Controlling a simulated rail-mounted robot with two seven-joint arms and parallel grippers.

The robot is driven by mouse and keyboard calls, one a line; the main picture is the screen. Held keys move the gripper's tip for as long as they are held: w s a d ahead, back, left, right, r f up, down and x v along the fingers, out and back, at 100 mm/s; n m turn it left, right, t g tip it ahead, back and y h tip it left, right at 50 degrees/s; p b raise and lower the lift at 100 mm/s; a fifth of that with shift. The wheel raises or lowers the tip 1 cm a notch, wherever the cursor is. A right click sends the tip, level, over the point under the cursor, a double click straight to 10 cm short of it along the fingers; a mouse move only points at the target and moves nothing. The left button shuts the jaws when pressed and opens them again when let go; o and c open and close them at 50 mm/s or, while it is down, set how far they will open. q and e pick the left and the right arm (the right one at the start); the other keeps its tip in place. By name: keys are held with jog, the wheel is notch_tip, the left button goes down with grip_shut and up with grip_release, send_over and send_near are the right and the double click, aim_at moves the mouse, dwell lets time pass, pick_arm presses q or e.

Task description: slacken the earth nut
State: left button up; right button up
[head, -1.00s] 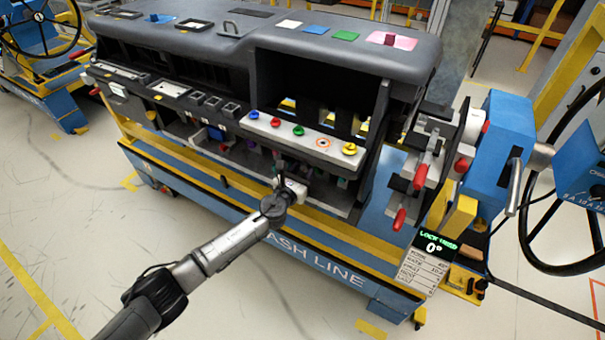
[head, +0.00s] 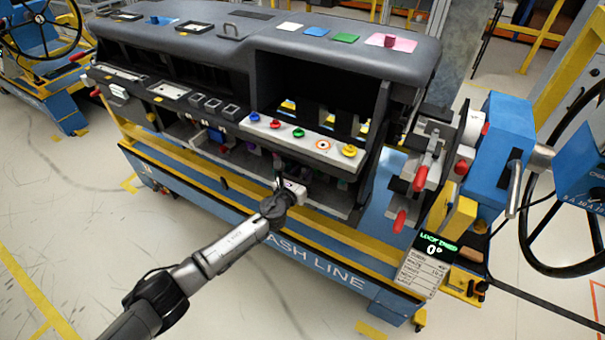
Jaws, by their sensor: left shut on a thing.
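The dashboard module (head: 330,60) sits on a blue and yellow cart. My left gripper (head: 281,182) reaches in under the front ledge, at the lower opening of the module. Its fingers are small and partly hidden in the shadow there. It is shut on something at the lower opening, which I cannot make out. The earth nut cannot be told apart in this view. My right gripper is not in view.
A ledge with coloured knobs (head: 299,132) overhangs just above my left gripper. The cart's yellow rail (head: 330,228) runs below it. A blue clamp unit with red handles (head: 510,150) and a display reading 0° stands at right. The floor in front is clear.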

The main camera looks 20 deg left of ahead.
pick_arm(q)
jog(key=n, duration=0.9)
jog(key=shift+n+p, duration=0.3)
jog(key=shift+p, duration=0.1)
jog(key=n+p, duration=0.1)
jog(key=n, duration=0.4)
jog(key=shift+a+n, duration=0.1)
jog(key=shift+n, duration=0.3)
jog(key=shift+n+p, duration=0.5)
jog(key=shift+n, duration=0.7)
jog(key=o, duration=0.7)
jog(key=shift+c, duration=0.2)
